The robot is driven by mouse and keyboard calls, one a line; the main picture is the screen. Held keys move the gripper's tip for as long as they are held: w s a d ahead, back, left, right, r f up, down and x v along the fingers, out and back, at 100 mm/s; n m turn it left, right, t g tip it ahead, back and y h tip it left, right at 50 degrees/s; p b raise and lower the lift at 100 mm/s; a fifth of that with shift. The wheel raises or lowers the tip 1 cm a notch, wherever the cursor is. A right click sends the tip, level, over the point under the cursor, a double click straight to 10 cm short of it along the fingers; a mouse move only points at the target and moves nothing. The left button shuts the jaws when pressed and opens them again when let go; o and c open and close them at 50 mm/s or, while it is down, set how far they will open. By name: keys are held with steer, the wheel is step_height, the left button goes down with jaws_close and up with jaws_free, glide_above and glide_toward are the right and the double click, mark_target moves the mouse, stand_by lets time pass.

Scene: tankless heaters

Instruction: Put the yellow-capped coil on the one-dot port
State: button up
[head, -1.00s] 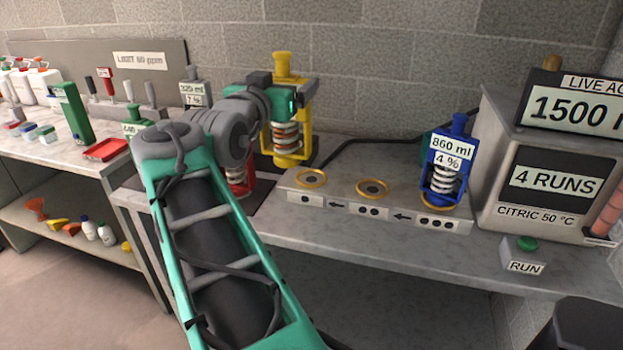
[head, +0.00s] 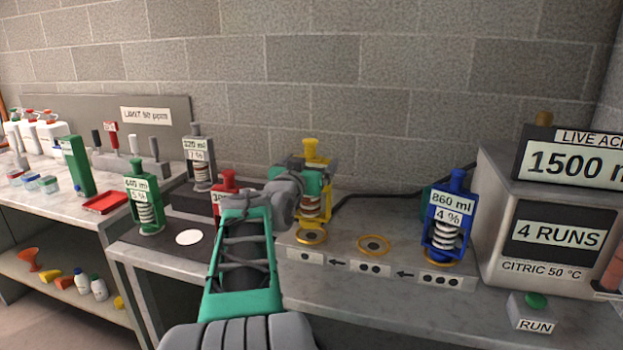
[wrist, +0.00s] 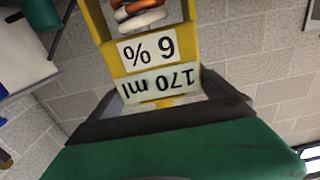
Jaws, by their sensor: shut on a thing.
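The yellow-capped coil (head: 311,150) is upright over the one-dot port (head: 311,237), at the left end of the port block. The port's gold ring shows just below the coil; I cannot tell whether they touch. My gripper (head: 318,178) is shut on the coil's upper part, and my arm hides some of its left side. In the wrist view the coil's yellow frame (wrist: 108,50) carries upside-down labels reading 170 ml and 6 %, with the gripper (wrist: 160,112) across it.
The two-dot port (head: 374,245) is empty. A blue coil (head: 448,215) stands on the three-dot port. Green (head: 146,205), red (head: 225,182) and grey (head: 199,160) coils stand to the left, with a white disc (head: 189,237) on the dark mat. The machine (head: 550,220) is at right.

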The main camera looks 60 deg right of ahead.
steer(key=shift+d+f, duration=0.1)
steer(key=shift+d, duration=0.15)
steer(key=shift+d+f, duration=0.2)
steer(key=shift+f, duration=1.5)
steer(key=shift+f+b, duration=0.1)
steer(key=shift+b, duration=0.3)
steer(key=o, duration=1.7)
steer(key=shift+a+f, duration=0.1)
steer(key=shift+f, duration=0.05)
